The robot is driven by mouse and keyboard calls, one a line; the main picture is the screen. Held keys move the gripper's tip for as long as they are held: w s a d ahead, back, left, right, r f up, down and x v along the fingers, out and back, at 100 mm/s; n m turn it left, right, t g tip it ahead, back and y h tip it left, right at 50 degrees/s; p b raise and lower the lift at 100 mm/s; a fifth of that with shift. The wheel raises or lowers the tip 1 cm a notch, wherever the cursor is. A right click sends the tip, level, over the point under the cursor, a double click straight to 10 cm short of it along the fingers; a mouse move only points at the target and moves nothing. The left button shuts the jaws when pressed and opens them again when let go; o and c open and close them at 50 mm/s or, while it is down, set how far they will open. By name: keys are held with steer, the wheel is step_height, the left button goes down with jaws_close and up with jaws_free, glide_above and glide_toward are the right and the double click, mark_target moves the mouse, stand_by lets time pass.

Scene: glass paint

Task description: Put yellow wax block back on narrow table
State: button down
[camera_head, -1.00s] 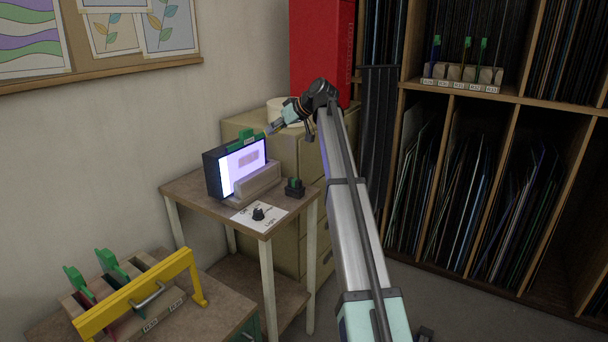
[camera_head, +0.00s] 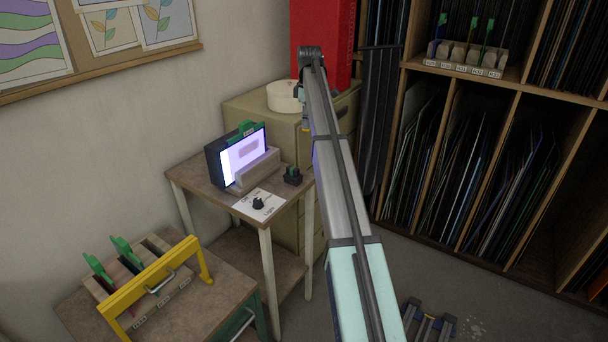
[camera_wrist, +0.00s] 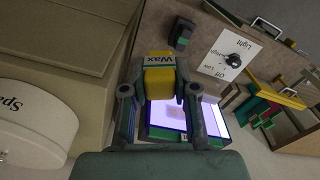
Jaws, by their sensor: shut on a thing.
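The block appears held above, not seen touching anything. In the head view my arm mostly hides my gripper and the block.
The table bears a light box (camera_head: 242,155), a small dark stand with a green top (camera_head: 292,176) and a knob on a white card (camera_head: 258,204). A cabinet with a white round tub (camera_head: 284,96) stands behind. A yellow-handled rack (camera_head: 150,285) is at front left.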

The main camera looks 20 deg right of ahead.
step_height(320, 180, down, 20)
steer(key=p, duration=0.4)
steer(key=shift+w+d, duration=0.1)
steer(key=shift+f, duration=0.1)
steer(key=c, duration=1.2)
jaws_free()
step_height(320, 180, up, 12)
steer(key=shift+r+b, duration=0.1)
steer(key=shift+b, duration=1.1)
